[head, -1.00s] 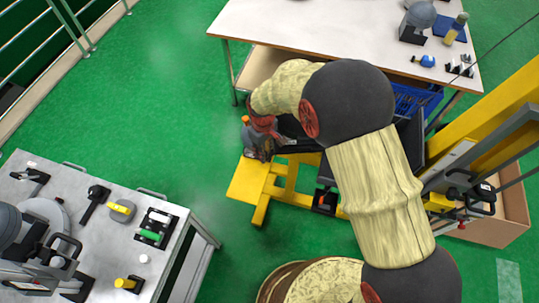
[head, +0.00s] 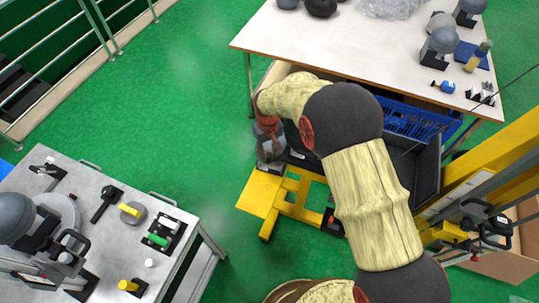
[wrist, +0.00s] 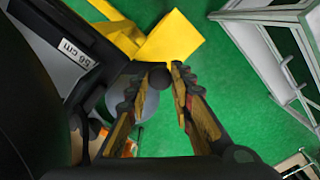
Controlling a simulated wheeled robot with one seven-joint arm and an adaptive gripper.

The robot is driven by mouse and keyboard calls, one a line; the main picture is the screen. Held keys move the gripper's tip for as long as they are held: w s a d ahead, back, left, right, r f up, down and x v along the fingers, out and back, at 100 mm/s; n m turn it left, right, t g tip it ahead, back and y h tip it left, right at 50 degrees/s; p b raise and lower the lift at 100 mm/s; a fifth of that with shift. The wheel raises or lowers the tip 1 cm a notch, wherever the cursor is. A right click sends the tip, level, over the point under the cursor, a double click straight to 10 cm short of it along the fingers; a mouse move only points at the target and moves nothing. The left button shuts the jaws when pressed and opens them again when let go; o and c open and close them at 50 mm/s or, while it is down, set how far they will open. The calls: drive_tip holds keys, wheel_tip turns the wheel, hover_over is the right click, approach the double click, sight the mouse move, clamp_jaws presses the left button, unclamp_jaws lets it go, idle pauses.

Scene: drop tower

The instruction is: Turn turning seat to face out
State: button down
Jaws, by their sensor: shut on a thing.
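The turning seat (head: 428,172) is dark and sits over the yellow base of the drop tower. My arm covers its middle in the head view, so I cannot tell exactly which way it faces. In the head view my gripper (head: 270,150) is at the seat's left end, above the yellow base, partly hidden by my wrist.
The yellow base (head: 262,192) stands on open green floor. A white-topped table (head: 345,45) with a blue crate (head: 415,122) below is behind. The yellow mast (head: 500,165) rises at right. A grey bench (head: 100,200) with tools stands at left.

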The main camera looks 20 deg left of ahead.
drive_tip(key=shift+w+a, duration=0.15)
idle(0.3)
drive_tip(key=c, duration=1.5)
unclamp_jaws()
drive_tip(key=shift+c, duration=0.2)
wheel_tip(320, 180, up, 12)
